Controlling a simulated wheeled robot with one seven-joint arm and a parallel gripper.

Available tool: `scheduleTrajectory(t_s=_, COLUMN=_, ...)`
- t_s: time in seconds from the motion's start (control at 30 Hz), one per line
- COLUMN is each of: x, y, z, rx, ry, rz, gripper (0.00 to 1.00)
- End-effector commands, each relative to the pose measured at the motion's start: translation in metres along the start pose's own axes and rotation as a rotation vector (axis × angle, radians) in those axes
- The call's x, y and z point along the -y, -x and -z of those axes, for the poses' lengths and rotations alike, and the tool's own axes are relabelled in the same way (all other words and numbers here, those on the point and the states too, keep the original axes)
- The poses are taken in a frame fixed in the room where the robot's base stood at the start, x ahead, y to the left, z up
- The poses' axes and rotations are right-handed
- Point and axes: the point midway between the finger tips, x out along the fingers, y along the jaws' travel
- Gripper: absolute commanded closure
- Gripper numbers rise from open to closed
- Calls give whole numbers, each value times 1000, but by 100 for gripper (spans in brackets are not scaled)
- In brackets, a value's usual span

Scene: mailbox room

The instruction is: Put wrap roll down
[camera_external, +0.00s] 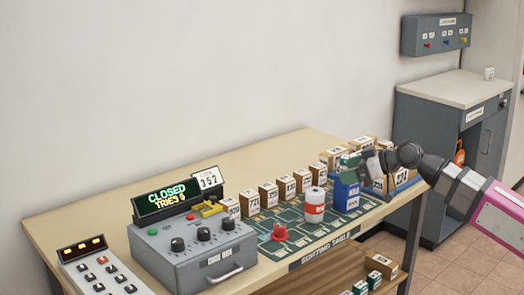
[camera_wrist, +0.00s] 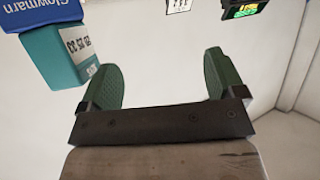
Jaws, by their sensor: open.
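A white and red cylinder (camera_external: 315,206), which looks like the wrap roll, stands upright on the green mat of the sorting table (camera_external: 100,208). My gripper (camera_external: 350,162) is above the table's right part, over a blue box (camera_external: 345,194), up and to the right of the cylinder. In the wrist view my gripper (camera_wrist: 163,78) has its green fingers spread wide, with only pale wall between them. The cylinder does not show in the wrist view.
Several small cartons (camera_external: 268,194) line the mat's back. A grey code box (camera_external: 190,250) with a lit display (camera_external: 166,197) and a red knob (camera_external: 279,232) stand left of the cylinder. A teal box (camera_wrist: 62,52) is close beside the left finger. A grey cabinet (camera_external: 440,120) stands behind right.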

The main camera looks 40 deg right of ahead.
Motion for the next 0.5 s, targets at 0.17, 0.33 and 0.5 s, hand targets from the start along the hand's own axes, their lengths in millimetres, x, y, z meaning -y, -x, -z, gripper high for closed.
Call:
scheduleTrajectory(t_s=0.17, x=0, y=-11, z=-29, rx=2, ry=0, rz=0, gripper=11)
scheduleTrajectory(t_s=0.33, x=0, y=-19, z=-47, rx=1, ry=0, rz=0, gripper=11)
scheduleTrajectory(t_s=0.5, x=0, y=-24, z=-52, rx=-1, ry=1, rz=-1, gripper=11)
